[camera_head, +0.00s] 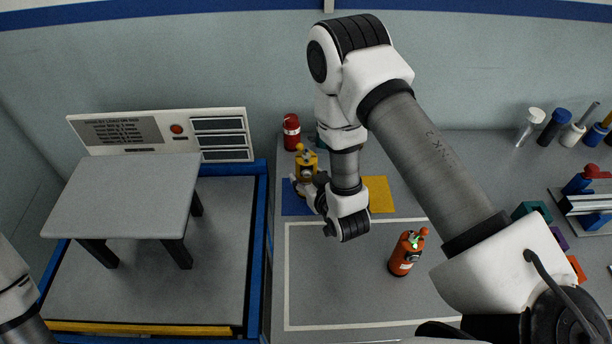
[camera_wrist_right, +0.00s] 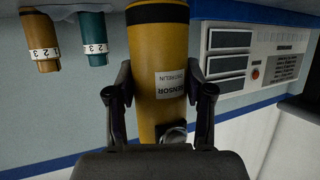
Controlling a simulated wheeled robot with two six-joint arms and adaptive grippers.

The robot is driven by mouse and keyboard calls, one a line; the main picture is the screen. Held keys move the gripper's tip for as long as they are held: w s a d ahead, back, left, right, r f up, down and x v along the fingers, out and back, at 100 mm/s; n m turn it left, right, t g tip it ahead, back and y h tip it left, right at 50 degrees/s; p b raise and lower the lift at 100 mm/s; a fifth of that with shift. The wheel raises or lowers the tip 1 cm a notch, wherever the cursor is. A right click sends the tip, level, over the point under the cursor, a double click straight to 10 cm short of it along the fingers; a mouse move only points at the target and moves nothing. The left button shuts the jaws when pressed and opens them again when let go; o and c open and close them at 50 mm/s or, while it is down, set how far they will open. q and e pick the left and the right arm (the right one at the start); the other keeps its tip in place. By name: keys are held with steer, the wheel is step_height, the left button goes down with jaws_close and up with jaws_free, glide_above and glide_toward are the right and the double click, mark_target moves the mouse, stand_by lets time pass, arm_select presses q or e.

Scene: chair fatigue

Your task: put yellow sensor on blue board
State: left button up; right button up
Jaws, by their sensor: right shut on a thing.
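The yellow sensor (camera_head: 306,163) is upright at the back of the blue board (camera_head: 292,205) in the head view. I cannot tell whether its base touches the board.
A yellow board (camera_head: 380,195) lies right of the blue one. An orange canister (camera_head: 402,258) stands inside the white outline, and a red canister (camera_head: 291,133) stands behind. A grey chair-like table (camera_head: 135,190) stands left. The outlined area's left part (camera_head: 325,285) is clear.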

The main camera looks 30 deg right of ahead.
mark_target(306, 180)
steer(key=shift+w+d, duration=0.25)
steer(key=shift+w, duration=0.3)
steer(key=shift+w+d, duration=0.2)
steer(key=shift+w, duration=0.35)
steer(key=f, duration=0.1)
steer(key=f+p, duration=0.1)
steer(key=f, duration=0.2)
steer(key=shift+w+d+p, duration=0.1)
steer(key=shift+w+p, duration=0.15)
steer(key=shift+p, duration=0.05)
steer(key=o, duration=0.8)
steer(key=shift+f, duration=0.1)
steer(key=o, duration=0.4)
steer(key=shift+o, duration=0.2)
